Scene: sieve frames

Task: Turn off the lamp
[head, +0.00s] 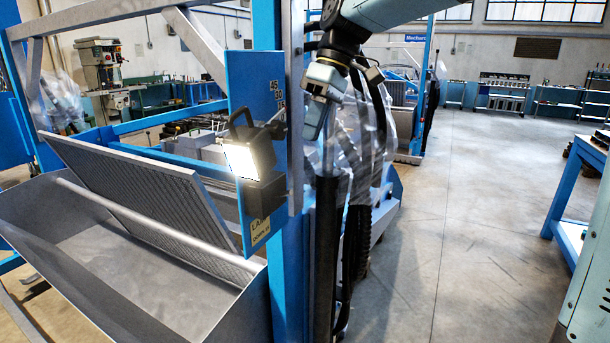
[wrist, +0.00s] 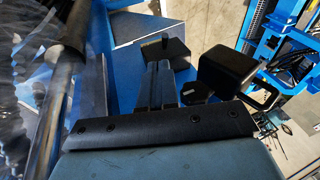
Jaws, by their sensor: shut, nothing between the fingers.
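The lamp (head: 250,157) is lit, with a bright white face and a black handle on top. It is mounted on an upright blue panel. A dark box (head: 262,197) sits just below it. In the wrist view the dark back of the lamp (wrist: 228,68) shows unlit, right of my gripper (wrist: 160,65). A black block (wrist: 167,48) shows at the far end of the fingers; contact cannot be told. My gripper also shows in the head view (head: 314,128), pointing down, right of the lamp and apart from its housing. Its fingers are together and empty. I cannot make out a switch.
A blue post (head: 277,100) stands between lamp and gripper in the head view. A metal trough (head: 120,270) with a perforated screen (head: 150,205) lies left. Clear plastic wrap (head: 365,130) and black cylinders (head: 328,240) are close right.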

